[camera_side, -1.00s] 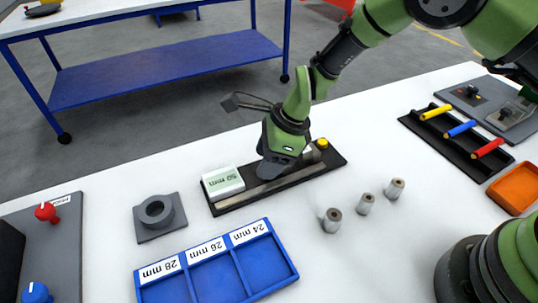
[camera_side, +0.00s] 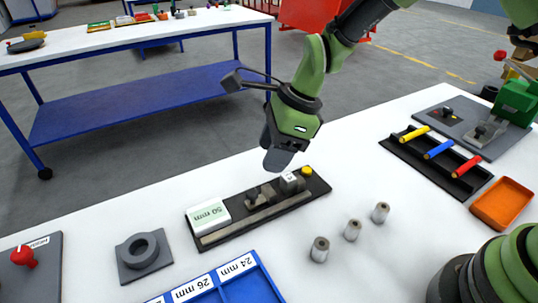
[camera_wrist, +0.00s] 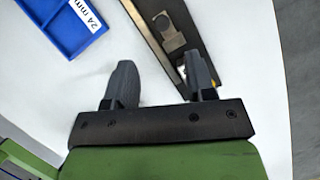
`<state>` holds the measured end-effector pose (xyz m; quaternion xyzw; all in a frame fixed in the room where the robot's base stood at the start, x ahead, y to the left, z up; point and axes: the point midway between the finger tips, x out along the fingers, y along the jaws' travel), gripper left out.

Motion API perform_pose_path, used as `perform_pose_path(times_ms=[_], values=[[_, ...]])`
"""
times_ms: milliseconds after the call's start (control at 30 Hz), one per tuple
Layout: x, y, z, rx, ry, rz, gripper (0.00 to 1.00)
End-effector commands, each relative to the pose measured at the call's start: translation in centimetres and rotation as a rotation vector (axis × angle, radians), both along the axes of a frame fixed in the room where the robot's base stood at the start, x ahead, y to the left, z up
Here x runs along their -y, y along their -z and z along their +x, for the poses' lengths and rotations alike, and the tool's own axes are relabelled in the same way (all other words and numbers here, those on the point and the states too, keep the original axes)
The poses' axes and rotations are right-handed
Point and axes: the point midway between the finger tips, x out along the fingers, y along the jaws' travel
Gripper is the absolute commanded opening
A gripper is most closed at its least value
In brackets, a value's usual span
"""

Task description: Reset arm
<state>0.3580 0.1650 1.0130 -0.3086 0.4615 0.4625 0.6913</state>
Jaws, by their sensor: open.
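My gripper (camera_side: 279,158) hangs above the far side of the black measuring device (camera_side: 238,228), clear of the table. In the wrist view my gripper (camera_wrist: 160,85) has its two dark fingers spread well apart with nothing between them. The measuring device has a white display (camera_side: 208,215) reading "50 mm", a sliding jaw (camera_side: 254,193) and a yellow knob (camera_side: 306,171). Part of the device also shows in the wrist view (camera_wrist: 200,45), beyond and beside the right finger.
A blue labelled tray (camera_side: 262,285) and a grey ring fixture (camera_side: 143,255) are in front. A black rack (camera_side: 436,165) with coloured handles and an orange tray (camera_side: 502,203) are at the right.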

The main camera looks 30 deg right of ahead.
Motion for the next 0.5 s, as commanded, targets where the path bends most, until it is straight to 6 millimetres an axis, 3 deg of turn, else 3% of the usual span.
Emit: perform_pose_path(times_ms=[333,433,500], values=[[0.1,-0.3,0.0,0.008,-0.01,-0.001,0.5],[0.7,-2.1,-0.3,0.053,-0.066,-0.009,0.5],[1.6,-4.4,-0.7,0.113,-0.142,-0.025,0.5]])
